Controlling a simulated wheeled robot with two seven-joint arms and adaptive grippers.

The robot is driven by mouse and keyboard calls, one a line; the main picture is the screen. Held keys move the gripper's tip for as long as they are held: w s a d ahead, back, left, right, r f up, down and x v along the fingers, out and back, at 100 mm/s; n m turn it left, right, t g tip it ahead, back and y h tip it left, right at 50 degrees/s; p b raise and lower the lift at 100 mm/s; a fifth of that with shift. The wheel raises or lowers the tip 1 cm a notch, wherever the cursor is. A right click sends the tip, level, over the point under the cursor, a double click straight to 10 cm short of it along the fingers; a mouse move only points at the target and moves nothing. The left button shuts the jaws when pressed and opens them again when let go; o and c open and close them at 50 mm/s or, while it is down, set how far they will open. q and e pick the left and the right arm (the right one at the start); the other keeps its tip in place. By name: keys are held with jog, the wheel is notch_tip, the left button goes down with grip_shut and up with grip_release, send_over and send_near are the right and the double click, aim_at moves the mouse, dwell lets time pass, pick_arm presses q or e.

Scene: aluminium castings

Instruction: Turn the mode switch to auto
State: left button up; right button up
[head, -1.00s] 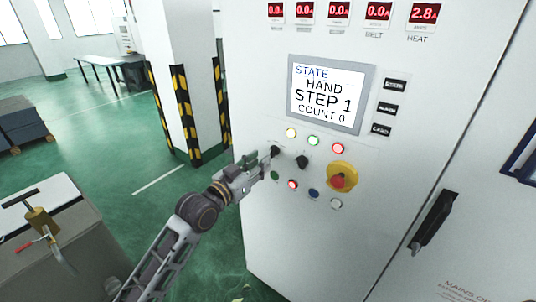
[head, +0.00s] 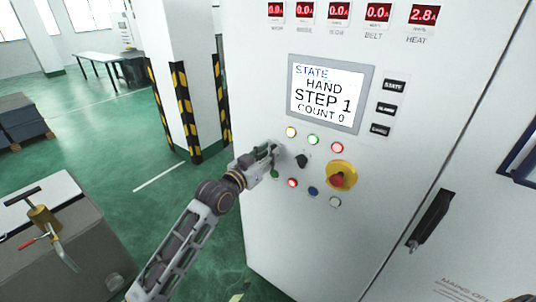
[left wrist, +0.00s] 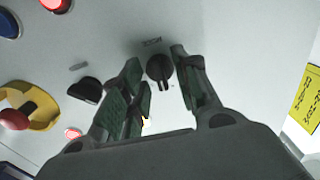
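My left gripper (head: 271,154) is at the cabinet's control panel and covers the left black knob in the head view. In the left wrist view its open fingers (left wrist: 156,64) stand on either side of a round black rotary knob (left wrist: 160,69), with gaps showing beside it. I cannot tell whether a finger touches it. A small label above this knob is too blurred to read. A second black knob (head: 301,161) is to the right in the head view. The display (head: 326,95) reads STATE, HAND, STEP 1, COUNT 0. My right gripper is not in view.
A red emergency button on a yellow base (head: 341,175) is right of the knobs. Green, red, blue and white buttons and lamps surround them. A black door handle (head: 431,220) is at lower right. A striped pillar (head: 183,112) stands left of the cabinet.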

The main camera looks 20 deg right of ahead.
pick_arm(q)
jog(key=shift+c, duration=0.5)
grip_shut()
jog(key=shift+m, duration=0.4)
jog(key=m, duration=0.8)
jog(key=shift+b, duration=0.4)
